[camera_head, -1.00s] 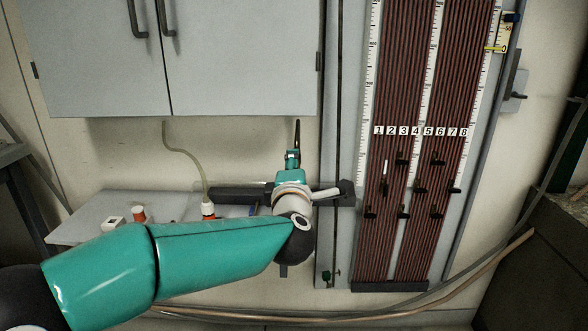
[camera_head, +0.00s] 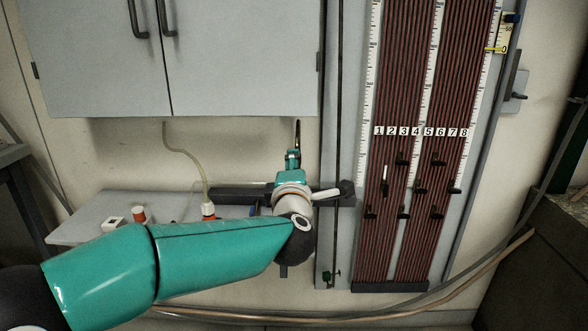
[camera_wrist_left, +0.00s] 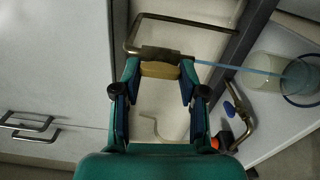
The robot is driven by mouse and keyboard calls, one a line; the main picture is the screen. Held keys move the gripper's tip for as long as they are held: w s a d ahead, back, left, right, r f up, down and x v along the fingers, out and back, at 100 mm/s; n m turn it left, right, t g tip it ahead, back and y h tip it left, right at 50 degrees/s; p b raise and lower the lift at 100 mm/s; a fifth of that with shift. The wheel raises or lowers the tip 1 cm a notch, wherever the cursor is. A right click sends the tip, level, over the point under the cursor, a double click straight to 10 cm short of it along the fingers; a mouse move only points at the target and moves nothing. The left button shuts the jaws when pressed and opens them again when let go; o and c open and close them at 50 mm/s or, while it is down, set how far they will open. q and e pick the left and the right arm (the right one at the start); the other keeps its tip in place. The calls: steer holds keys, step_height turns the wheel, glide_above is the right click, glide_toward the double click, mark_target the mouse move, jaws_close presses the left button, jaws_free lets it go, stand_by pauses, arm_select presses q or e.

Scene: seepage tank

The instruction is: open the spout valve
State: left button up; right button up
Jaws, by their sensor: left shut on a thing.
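My left gripper (camera_wrist_left: 160,75) is shut on a small yellow-tan piece (camera_wrist_left: 160,70), which sits between its fingertips just under a brass fitting (camera_wrist_left: 158,53). The piece looks like the spout valve's handle. A bent brass pipe (camera_wrist_left: 180,20) rises from the fitting. A light blue strip (camera_wrist_left: 235,68), perhaps water or tubing, runs from the fitting toward a clear round vessel (camera_wrist_left: 277,72). In the head view my left gripper (camera_head: 293,158) reaches up below the cabinet, at a thin dark upright part (camera_head: 297,132); the handle itself is hidden there. My right gripper is not in view.
A grey cabinet (camera_head: 240,60) hangs above my gripper. A numbered manometer board (camera_head: 405,230) stands close on the right. A second brass bend (camera_wrist_left: 247,122) with a blue part is beside my gripper.

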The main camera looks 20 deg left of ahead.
arm_select(q)
steer(key=shift+d+f, duration=0.1)
steer(key=shift+f, duration=0.2)
steer(key=o, duration=1.1)
steer(key=shift+o, duration=0.2)
steer(key=shift+r, duration=0.15)
steer(key=v, duration=1.2)
